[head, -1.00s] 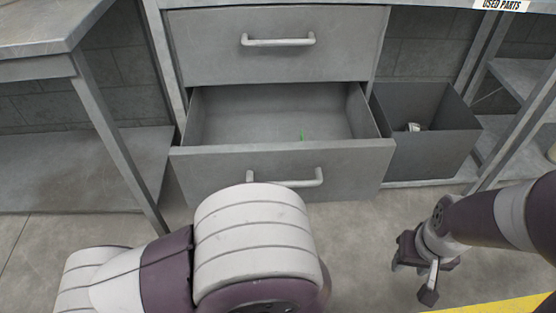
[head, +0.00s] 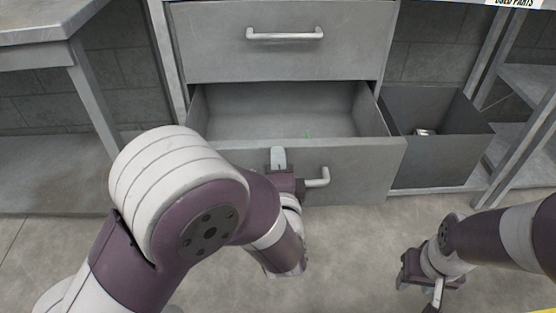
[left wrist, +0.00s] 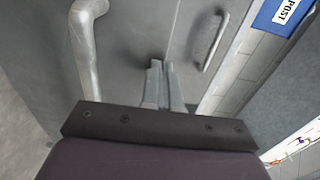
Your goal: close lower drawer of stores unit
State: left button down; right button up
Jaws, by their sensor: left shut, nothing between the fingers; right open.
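The lower drawer (head: 360,172) of the grey stores unit is pulled open, and its hollow inside shows in the head view. Its bar handle (head: 318,178) is partly hidden by my left arm. My left gripper (head: 279,158) is shut and empty at the drawer front, left of the handle's visible end. I cannot tell whether its fingertips touch the front. In the left wrist view the shut fingers (left wrist: 164,84) lie beside a near bar handle (left wrist: 86,55). My right gripper (head: 428,290) is open and empty, low at the right, away from the drawer.
The upper drawer (head: 285,62) is shut. A dark open bin (head: 437,155) with a pale item stands right of the drawer. A bench (head: 85,85) is at left, shelving (head: 525,85) at right. Floor in front is clear.

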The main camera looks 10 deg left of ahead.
pick_arm(q)
jog(key=p+x, duration=0.6)
jog(key=x, duration=1.5)
jog(key=shift+f, duration=0.15)
